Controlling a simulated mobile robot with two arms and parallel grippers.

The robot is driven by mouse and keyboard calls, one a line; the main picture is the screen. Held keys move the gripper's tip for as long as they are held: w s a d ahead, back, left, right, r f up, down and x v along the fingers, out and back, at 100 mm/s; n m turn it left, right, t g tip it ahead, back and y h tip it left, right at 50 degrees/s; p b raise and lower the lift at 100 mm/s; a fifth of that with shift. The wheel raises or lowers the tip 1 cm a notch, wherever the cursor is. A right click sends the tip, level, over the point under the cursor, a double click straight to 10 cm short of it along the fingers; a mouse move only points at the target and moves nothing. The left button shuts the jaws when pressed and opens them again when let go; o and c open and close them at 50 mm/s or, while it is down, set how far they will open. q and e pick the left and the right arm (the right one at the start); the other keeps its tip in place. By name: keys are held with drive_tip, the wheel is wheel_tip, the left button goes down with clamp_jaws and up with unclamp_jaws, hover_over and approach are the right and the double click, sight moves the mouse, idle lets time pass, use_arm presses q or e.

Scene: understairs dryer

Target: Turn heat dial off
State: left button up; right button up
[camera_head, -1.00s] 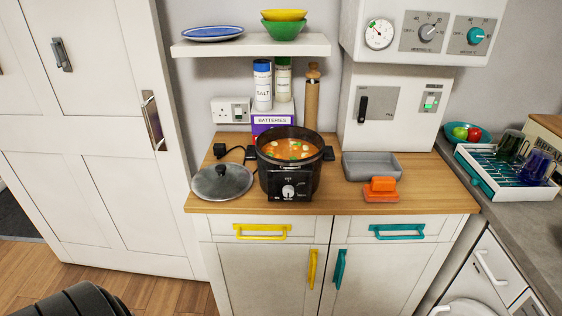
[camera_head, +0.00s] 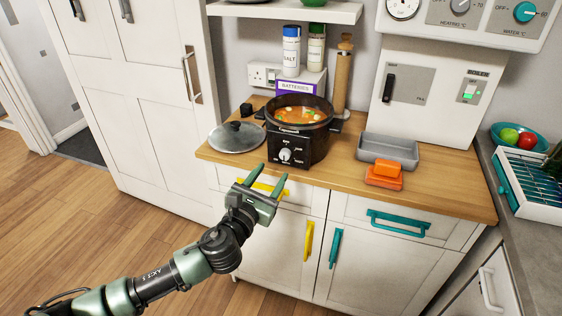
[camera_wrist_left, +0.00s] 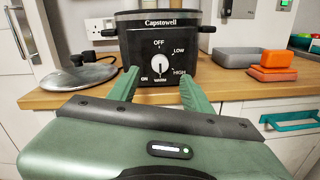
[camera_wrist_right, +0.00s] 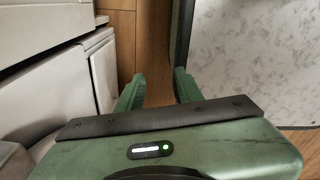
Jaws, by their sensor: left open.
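The black slow cooker (camera_head: 300,132) stands on the wooden worktop with soup in it. Its white heat dial (camera_head: 286,155) is on the front panel. In the left wrist view the dial (camera_wrist_left: 160,62) sits among the labels OFF, LOW, HIGH, WARM and ON; I cannot tell its exact pointing. My left gripper (camera_head: 274,172) is open and empty, in front of and below the dial, apart from it. In the left wrist view its fingers (camera_wrist_left: 160,75) straddle the dial's line of sight. My right gripper (camera_wrist_right: 159,75) is open and empty, away from the cooker.
A glass lid (camera_head: 238,137) lies left of the cooker. A grey tray (camera_head: 387,148) and orange sponges (camera_head: 384,173) lie to its right. Yellow handles (camera_head: 309,241) and teal handles (camera_head: 399,223) stick out below. A heating dial (camera_head: 485,6) is on the upper wall unit.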

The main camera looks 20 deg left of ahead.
sight(284, 156)
use_arm(q)
drive_tip(key=w, duration=0.7)
drive_tip(key=shift+w+d+f, duration=0.1)
drive_tip(key=shift+w+d, duration=0.1)
drive_tip(key=shift+d, duration=0.1)
drive_tip(key=shift+c, duration=0.2)
clamp_jaws()
